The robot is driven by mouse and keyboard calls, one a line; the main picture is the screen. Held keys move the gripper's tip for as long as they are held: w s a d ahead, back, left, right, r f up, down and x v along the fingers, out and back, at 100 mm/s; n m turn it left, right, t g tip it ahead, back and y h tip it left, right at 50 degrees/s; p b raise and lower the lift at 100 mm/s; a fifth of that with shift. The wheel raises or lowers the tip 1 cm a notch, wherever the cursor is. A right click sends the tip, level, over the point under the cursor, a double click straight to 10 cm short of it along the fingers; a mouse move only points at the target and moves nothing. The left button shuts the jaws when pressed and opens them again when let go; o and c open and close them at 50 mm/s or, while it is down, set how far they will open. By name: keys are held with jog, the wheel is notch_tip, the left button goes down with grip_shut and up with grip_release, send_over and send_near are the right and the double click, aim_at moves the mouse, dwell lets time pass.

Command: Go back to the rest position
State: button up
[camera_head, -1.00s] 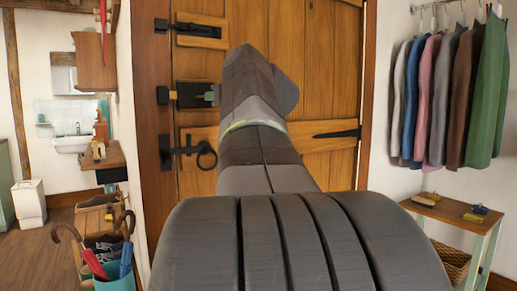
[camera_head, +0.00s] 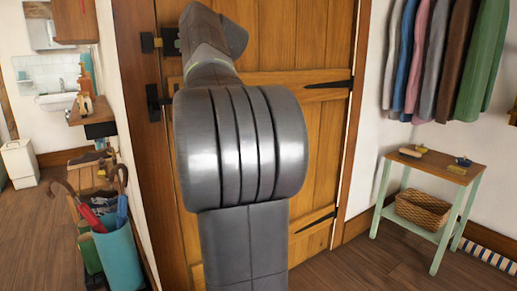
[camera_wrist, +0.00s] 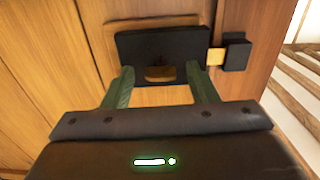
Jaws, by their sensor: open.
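A brass bolt (camera_wrist: 215,57) bridges from the box toward a black keeper (camera_wrist: 237,52) on the frame side. I cannot tell whether the fingertips touch the box. In the head view my grey arm rises in front of the door (camera_head: 300,130) and hides the gripper. The keeper (camera_head: 149,42) shows left of the arm.
An umbrella stand (camera_head: 118,255) stands at the left, near a wall shelf (camera_head: 95,112). A small side table (camera_head: 435,165) with a basket (camera_head: 422,210) stands at the right, below hanging clothes (camera_head: 440,60). Floor (camera_head: 365,265) is clear between door and table.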

dwell(0.3)
jog(key=v, duration=1.4)
jog(key=w+a+m+p, duration=0.7)
jog(key=w+m+p, duration=0.4)
jog(key=m+p, duration=0.4)
jog(key=shift+w+a+m, duration=0.25)
jog(key=shift+a+m, duration=0.15)
jog(key=shift+m, duration=2)
